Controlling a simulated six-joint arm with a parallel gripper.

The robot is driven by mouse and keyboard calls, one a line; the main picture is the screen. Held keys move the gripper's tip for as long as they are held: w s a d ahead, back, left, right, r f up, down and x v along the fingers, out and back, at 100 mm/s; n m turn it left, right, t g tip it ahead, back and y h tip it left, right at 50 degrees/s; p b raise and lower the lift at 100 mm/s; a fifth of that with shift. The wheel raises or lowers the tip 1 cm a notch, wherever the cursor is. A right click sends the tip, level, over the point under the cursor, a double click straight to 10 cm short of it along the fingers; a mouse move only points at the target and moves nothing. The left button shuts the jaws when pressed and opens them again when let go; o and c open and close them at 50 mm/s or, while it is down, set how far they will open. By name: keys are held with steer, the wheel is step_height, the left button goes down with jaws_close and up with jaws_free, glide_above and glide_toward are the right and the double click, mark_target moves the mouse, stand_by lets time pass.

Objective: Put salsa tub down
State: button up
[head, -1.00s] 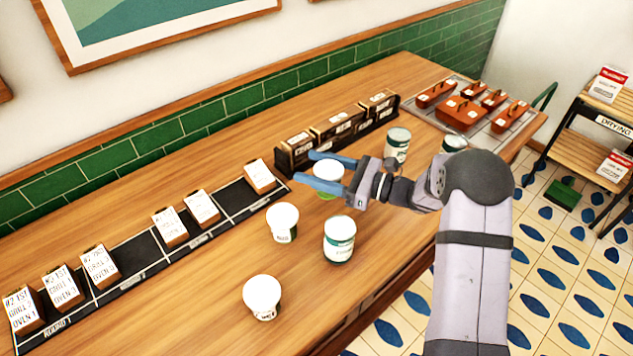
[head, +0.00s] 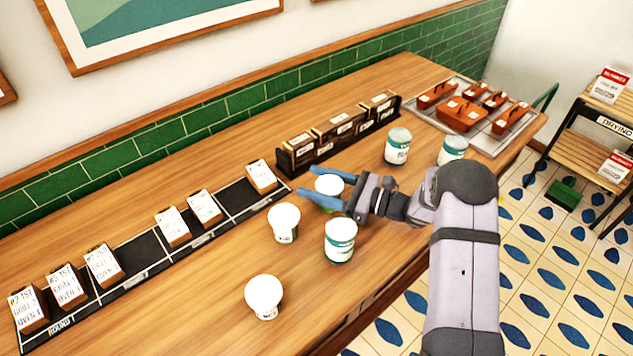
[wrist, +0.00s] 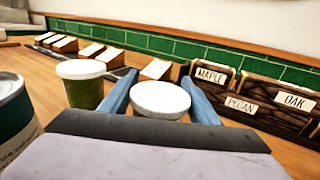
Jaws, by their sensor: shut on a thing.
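My gripper (head: 318,184) has blue fingers shut on a white-lidded tub (head: 328,184), which I take to be the salsa tub. It also shows between the fingers in the wrist view (wrist: 160,98). The tub looks upright, low over or on the wooden counter (head: 215,285). Its base and label are hidden, so I cannot tell whether it touches the wood. Another white-lidded tub (head: 283,220) stands just left of and nearer than the held one; its side looks green in the wrist view (wrist: 82,84).
A teal-labelled tub (head: 340,240) and a white-lidded tub (head: 263,295) stand nearer. Two teal-labelled tubs (head: 397,146) (head: 452,149) stand to the right. Dark wood boxes (head: 338,130) and a black ticket rail (head: 150,255) lie behind.

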mark_target(342, 190)
steer(key=shift+f, duration=0.15)
steer(key=o, duration=1.2)
steer(key=shift+r, duration=0.25)
steer(key=shift+d+f, duration=0.15)
steer(key=shift+d, duration=0.2)
steer(key=b+v, duration=0.3)
steer(key=v, duration=0.8)
steer(key=shift+s+d, duration=0.15)
